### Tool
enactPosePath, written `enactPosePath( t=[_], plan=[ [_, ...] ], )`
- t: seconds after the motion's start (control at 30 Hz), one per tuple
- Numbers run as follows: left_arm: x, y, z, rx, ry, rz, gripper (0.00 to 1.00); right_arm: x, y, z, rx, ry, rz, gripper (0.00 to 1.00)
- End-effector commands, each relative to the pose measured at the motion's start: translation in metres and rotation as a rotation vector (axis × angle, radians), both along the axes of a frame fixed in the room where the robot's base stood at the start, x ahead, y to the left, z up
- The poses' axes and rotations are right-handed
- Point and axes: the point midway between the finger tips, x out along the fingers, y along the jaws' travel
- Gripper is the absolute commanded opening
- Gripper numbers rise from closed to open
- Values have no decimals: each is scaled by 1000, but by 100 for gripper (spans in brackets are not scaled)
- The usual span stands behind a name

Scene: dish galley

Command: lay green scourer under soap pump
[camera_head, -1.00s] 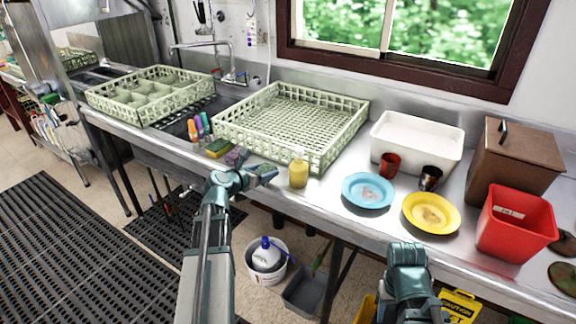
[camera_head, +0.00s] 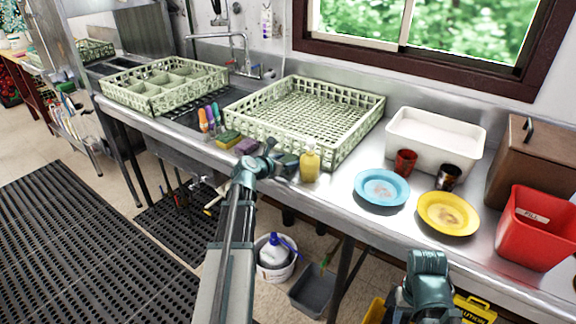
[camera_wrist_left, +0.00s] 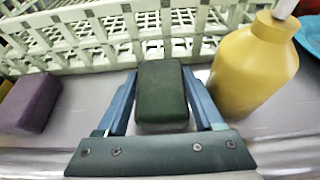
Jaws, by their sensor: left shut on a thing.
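The green scourer (camera_wrist_left: 162,95) is a dark green block between the two blue fingers of my left gripper (camera_wrist_left: 163,102) in the left wrist view. The gripper is shut on it, low over the steel counter. In the head view the scourer (camera_head: 290,160) shows at the tip of my left gripper (camera_head: 278,164), just left of the soap pump. The soap pump is a yellow bottle (camera_head: 310,166), upright near the counter's front edge. It also stands close beside the right finger in the left wrist view (camera_wrist_left: 252,70). My right arm shows at the bottom right; its fingertips are hidden.
A purple sponge (camera_head: 246,146) and a yellow-green sponge (camera_head: 229,138) lie left of my left gripper. A pale green dish rack (camera_head: 305,115) stands close behind. A blue plate (camera_head: 381,187) and a yellow plate (camera_head: 447,214) lie to the right.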

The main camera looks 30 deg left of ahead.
Motion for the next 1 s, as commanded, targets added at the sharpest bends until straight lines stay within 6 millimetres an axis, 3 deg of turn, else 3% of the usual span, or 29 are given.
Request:
enactPosePath(
  t=[0.3,0.33,0.4,0.77,1.0],
  plan=[
    [0,0,-3,0,0,0,17,0,0,-3,0,0,0,50],
    [0,0,-2,0,0,0,72,0,0,-2,0,0,0,50],
    [0,0,-1,0,0,0,81,0,0,-1,0,0,0,50],
    [0,0,5,0,0,0,81,0,0,5,0,0,0,50],
    [-43,2,23,0,0,3,81,0,0,23,0,0,0,50]
  ],
)
